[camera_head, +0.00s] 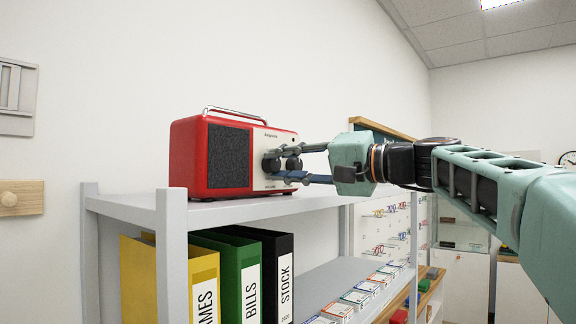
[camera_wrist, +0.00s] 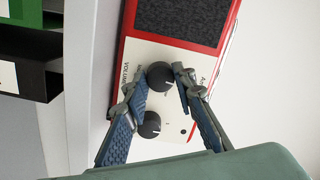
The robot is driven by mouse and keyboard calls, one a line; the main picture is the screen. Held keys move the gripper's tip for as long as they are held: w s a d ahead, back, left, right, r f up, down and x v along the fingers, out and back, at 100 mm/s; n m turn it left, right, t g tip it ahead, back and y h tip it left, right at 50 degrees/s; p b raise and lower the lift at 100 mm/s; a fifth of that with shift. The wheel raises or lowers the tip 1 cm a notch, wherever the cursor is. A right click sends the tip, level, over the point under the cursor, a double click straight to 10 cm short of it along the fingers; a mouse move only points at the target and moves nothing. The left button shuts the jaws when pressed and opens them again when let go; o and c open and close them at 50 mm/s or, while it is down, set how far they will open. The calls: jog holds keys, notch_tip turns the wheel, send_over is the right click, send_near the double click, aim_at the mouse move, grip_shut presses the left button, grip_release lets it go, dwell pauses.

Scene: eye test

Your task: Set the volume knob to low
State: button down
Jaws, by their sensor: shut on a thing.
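A red radio (camera_head: 185,155) with a dark speaker grille and a pale front panel stands on the shelf. Two black knobs are on the panel. The volume knob (camera_head: 269,165) is the one nearer the grille. In the wrist view the word VOLUME is printed beside this knob (camera_wrist: 160,75). My gripper (camera_head: 278,165) reaches in from the right, its fingertips on either side of the volume knob and shut on it. In the wrist view my gripper (camera_wrist: 158,78) has one finger on each side of the knob. I cannot make out the volume knob's pointer.
The second knob (camera_head: 293,163) sits close beside the held one, between my fingers; it also shows in the wrist view (camera_wrist: 149,125). The grey shelf (camera_head: 215,212) holds the radio. Yellow, green and black binders (camera_head: 278,240) stand below. The wall is behind.

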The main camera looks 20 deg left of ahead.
jog(key=m, duration=0.5)
jog(key=m+t, duration=0.1)
jog(key=m, duration=0.4)
jog(key=shift+m+p, duration=0.3)
jog(key=shift+p, duration=0.05)
jog(key=shift+f, duration=0.1)
jog(key=c, duration=1.6)
grip_release()
jog(key=shift+d, duration=0.1)
jog(key=v, duration=1.2)
jog(key=shift+f, duration=0.15)
